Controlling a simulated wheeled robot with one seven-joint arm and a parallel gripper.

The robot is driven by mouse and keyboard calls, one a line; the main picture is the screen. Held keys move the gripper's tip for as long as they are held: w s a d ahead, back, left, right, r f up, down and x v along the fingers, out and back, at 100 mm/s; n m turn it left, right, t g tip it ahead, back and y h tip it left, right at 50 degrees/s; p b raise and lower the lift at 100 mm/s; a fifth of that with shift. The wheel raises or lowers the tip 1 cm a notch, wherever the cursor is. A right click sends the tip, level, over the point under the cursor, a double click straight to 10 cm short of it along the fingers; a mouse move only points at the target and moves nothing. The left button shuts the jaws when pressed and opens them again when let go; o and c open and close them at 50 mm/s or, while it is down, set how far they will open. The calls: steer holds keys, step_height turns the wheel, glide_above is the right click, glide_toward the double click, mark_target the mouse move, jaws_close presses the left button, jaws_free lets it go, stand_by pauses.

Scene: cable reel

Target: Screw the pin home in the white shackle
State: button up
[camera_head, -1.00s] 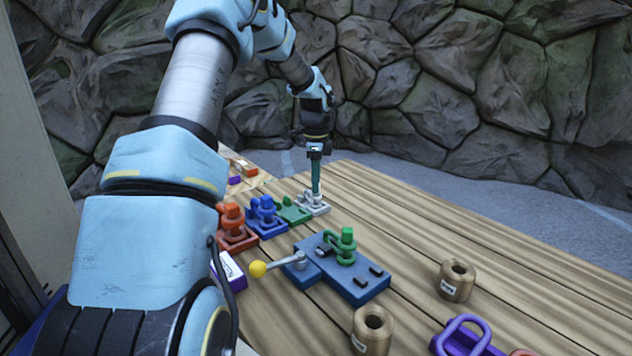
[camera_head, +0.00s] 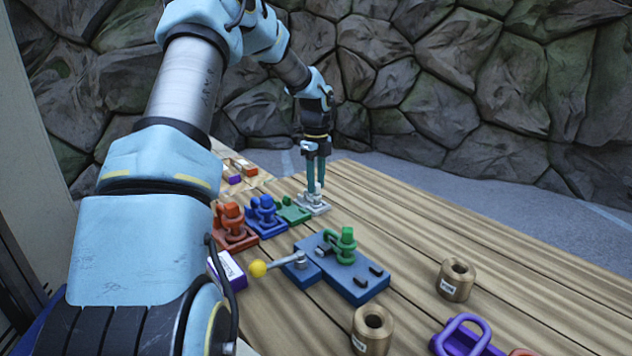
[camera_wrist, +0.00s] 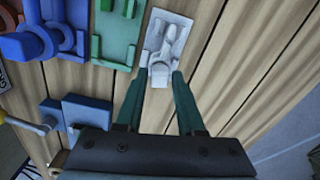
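The white shackle (camera_head: 313,203) sits on its pale base at the far end of the row of coloured bases. In the wrist view the white shackle (camera_wrist: 162,50) shows at top centre, with a pale block, perhaps the pin's head (camera_wrist: 160,74), at its near end. My gripper (camera_head: 316,187) points straight down over it. In the wrist view its two teal fingers (camera_wrist: 159,80) stand apart, one on each side of the pale block, with narrow gaps visible. The pin's thread and its depth in the shackle are hidden.
An empty-looking green base (camera_head: 293,211), a blue shackle (camera_head: 264,212) and an orange shackle (camera_head: 232,226) stand close left of the white one. A blue fixture (camera_head: 360,288) with a green shackle (camera_head: 346,243) and yellow-knobbed lever (camera_head: 258,268) is nearer. Table right of the white base is clear.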

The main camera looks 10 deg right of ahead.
steer(key=shift+o, duration=0.9)
steer(key=shift+r, duration=0.1)
step_height(320, 180, up, 4)
steer(key=p, duration=0.4)
steer(key=shift+r, duration=0.2)
